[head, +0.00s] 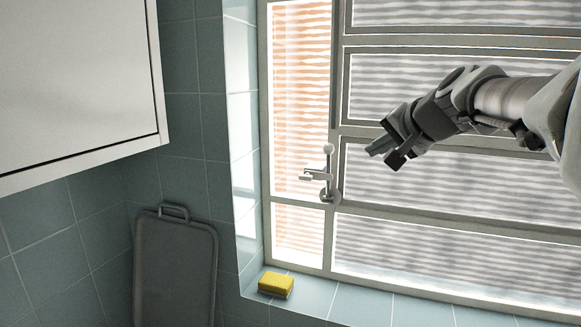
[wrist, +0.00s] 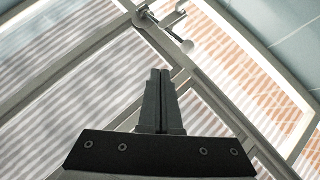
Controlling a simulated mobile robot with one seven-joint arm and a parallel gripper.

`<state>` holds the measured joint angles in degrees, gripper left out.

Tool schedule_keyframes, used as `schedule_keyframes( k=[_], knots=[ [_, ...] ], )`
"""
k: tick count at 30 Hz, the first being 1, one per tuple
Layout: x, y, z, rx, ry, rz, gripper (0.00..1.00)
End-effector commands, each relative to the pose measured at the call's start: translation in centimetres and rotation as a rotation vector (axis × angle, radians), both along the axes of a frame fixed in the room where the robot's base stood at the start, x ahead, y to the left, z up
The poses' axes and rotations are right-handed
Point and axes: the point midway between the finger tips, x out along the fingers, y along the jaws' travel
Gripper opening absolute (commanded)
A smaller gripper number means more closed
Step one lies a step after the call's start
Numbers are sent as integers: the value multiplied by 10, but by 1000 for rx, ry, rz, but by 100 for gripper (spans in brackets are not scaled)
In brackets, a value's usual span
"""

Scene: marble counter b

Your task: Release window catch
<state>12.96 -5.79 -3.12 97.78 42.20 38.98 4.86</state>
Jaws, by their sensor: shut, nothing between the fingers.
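The window catch (head: 328,178) is a pale metal lever with a round knob at its upper end. It is mounted on the upright bar of the window frame, near a crossbar. It also shows at the top of the wrist view (wrist: 169,22), beyond my fingertips. My gripper (head: 370,152) is to the right of the catch, a little above its middle in the head view, and apart from it. In the wrist view my gripper's two fingers (wrist: 160,75) are together, with nothing between them.
A yellow sponge (head: 276,285) lies on the tiled sill (head: 365,302) below the catch. A grey board with a handle (head: 175,268) leans against the tiled wall at the left. A white cupboard (head: 75,80) hangs at the upper left. Window crossbars (head: 450,211) run behind my arm.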

Motion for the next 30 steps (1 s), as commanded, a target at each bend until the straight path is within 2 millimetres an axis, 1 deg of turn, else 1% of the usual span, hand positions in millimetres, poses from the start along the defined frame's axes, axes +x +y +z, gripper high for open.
schedule_keyframes(
  k=[5,8,15,19,21,24,30],
  knots=[
    [12,4,-7,0,3,2,0],
    [26,7,-16,0,5,3,0],
    [68,17,-40,1,5,3,0],
    [86,21,-51,0,5,1,0],
    [89,31,-59,0,4,4,0],
    [92,39,-68,0,3,3,0],
    [95,47,-77,-1,2,1,0]
  ],
)
